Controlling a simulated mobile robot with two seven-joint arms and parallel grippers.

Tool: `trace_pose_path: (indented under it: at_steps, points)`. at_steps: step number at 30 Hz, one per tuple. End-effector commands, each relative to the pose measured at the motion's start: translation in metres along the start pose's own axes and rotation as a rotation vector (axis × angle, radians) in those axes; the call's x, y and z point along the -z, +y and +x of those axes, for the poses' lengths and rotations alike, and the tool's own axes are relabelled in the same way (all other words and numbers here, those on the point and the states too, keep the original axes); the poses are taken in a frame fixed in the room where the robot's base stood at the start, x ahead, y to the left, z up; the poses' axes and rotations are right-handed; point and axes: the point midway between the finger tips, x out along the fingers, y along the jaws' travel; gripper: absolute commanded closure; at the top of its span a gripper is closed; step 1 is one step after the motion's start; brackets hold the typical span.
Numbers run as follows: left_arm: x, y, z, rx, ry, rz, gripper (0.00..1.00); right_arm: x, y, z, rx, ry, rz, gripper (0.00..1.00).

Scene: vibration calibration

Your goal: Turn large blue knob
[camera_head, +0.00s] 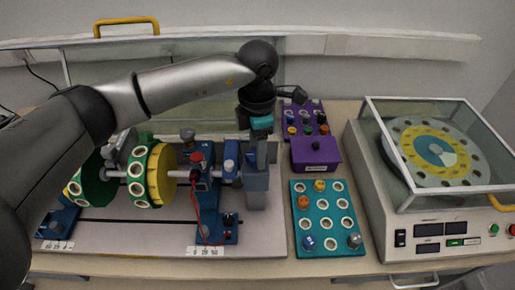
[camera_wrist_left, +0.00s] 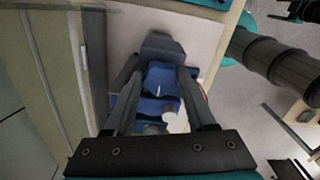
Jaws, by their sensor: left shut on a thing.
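The large blue knob (camera_wrist_left: 161,80) sits between the two dark fingers of my left gripper (camera_wrist_left: 158,92) in the left wrist view. The fingers flank it closely and are shut on it. In the head view my left gripper (camera_head: 259,152) points down at the right end of the shaft machine (camera_head: 173,174), just above a blue-grey block (camera_head: 257,190). My right gripper shows in neither view.
Left of the gripper, the machine carries green and yellow discs (camera_head: 160,172) and a red cable (camera_head: 196,205). To the right are a purple box (camera_head: 316,155), a teal tray (camera_head: 327,242) and a large balancing unit with a glass cover (camera_head: 440,150).

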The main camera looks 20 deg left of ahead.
Motion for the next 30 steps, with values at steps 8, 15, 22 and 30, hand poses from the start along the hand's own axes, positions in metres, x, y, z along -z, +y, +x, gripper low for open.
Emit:
trace_pose_path:
  at_steps: [8, 15, 22, 30]
  points:
    - [0.0, 0.001, -0.001, -0.001, -0.001, 0.0, 0.24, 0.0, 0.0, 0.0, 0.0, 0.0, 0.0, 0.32]
    - [0.0, 0.0, 0.0, -0.001, 0.0, 0.001, 0.14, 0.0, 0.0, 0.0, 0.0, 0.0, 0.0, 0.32]
    - [-0.001, 0.001, -0.009, -0.002, -0.002, 0.001, 0.14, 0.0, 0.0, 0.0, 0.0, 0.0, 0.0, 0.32]
    - [-0.001, 0.001, -0.065, -0.005, -0.005, 0.001, 0.14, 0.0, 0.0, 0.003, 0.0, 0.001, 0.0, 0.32]
